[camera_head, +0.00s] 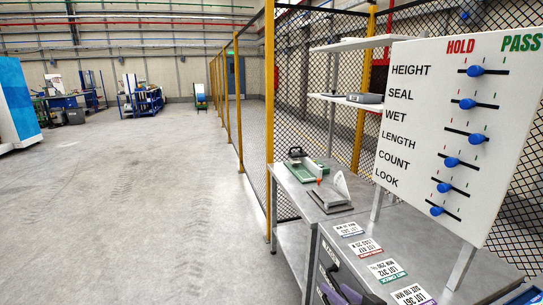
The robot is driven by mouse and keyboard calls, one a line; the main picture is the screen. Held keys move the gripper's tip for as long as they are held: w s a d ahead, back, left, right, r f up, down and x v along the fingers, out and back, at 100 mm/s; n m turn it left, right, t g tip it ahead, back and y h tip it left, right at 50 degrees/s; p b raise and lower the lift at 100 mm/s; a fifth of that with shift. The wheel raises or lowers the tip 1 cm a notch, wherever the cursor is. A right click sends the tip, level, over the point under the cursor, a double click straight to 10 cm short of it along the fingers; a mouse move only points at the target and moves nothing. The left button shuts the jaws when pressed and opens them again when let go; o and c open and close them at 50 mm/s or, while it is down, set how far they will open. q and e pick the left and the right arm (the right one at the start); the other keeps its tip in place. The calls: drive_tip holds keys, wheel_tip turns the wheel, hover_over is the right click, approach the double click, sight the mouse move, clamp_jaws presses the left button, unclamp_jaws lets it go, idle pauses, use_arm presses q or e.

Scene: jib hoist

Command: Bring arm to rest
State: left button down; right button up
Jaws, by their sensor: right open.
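My right gripper (342,291) shows as a dark grey and purple shape at the bottom edge, low beside the front of the grey bench (285,238). Its jaws are open, partly cut off by the frame, and I see nothing held in them. It is apart from the white slider board (420,125) at the right. The board carries several blue knobs on dark tracks, with a red HOLD and a green PASS heading; the top knob (475,71) is in the HEIGHT row. My left gripper is out of view.
Several lot cards, one with a red edge (365,247), lie on the bench. A green-based device (303,165) and a grey device (330,198) stand farther back. A mesh fence with yellow posts (269,90) runs behind. The concrete floor (140,200) at left is clear.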

drive_tip(key=s+d+f+n+g+h, duration=0.15)
drive_tip(key=s+d+f+g, duration=0.3)
drive_tip(key=s+f, duration=0.45)
drive_tip(key=s+d+f+n+g+h, duration=0.1)
drive_tip(key=s+d+f+g+h, duration=0.2)
drive_tip(key=s+f+g, duration=0.5)
drive_tip(key=s+f+t, duration=0.1)
drive_tip(key=s+f, duration=0.2)
drive_tip(key=f, duration=0.8)
drive_tip(key=s+f+t, duration=0.1)
drive_tip(key=s+f, duration=0.2)
drive_tip(key=f, duration=0.8)
drive_tip(key=s+d+f+g, duration=0.1)
drive_tip(key=s+d+f, duration=0.1)
drive_tip(key=s+f, duration=1)
drive_tip(key=s, duration=0.3)
drive_tip(key=shift+s+d, duration=0.25)
drive_tip(key=shift+d, duration=0.05)
drive_tip(key=shift+h, duration=0.25)
